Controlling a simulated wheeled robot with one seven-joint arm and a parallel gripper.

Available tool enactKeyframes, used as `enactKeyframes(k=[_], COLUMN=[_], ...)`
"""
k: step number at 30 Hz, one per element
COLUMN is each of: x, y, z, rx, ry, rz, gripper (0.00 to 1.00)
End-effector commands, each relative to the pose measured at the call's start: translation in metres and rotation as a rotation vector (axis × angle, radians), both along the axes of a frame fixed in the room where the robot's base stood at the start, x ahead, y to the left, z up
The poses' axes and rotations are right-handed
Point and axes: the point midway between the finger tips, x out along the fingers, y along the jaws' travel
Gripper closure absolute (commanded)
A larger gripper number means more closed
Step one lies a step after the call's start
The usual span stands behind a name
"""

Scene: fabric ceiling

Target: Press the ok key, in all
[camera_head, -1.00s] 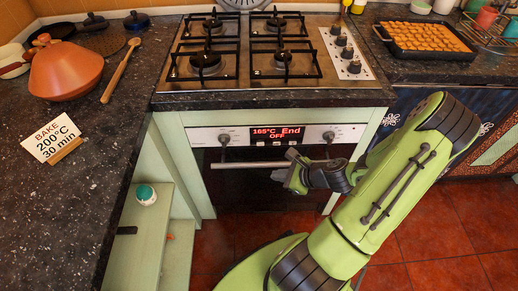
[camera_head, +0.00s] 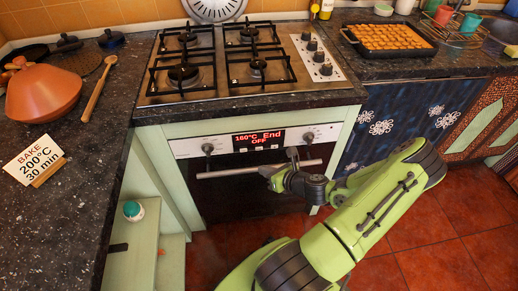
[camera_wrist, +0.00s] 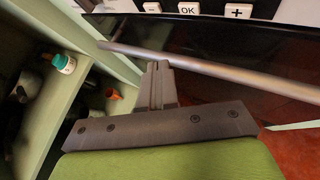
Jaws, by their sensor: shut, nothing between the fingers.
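My gripper (camera_head: 291,155) is in front of the oven's upper part, near the bar handle. In the wrist view my gripper's fingers (camera_wrist: 160,65) are together and empty. Their tips appear below and slightly left of the ok key, apart from it.
The oven's bar handle (camera_head: 228,172) runs across just below the panel and passes by my fingertips in the wrist view. Knobs (camera_head: 208,148) flank the display. A card (camera_head: 36,165) on the left counter reads "BAKE 200°C 30 min". Open shelves stand left of the oven.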

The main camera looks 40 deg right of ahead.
Motion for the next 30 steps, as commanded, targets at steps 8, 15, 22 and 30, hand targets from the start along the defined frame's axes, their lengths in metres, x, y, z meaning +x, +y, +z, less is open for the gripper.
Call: enactKeyframes(k=[8,15,22,30], x=[0.033,0.045,0.045,0.045], y=[-0.022,-0.03,-0.03,-0.03], z=[0.002,0.0,0.0,0.0], rx=[-0.001,0.001,0.001,0.001], ry=[0.0,0.001,0.001,0.001], rz=[0.002,0.001,0.001,0.001], gripper=[1.0,1.0,1.0,1.0])
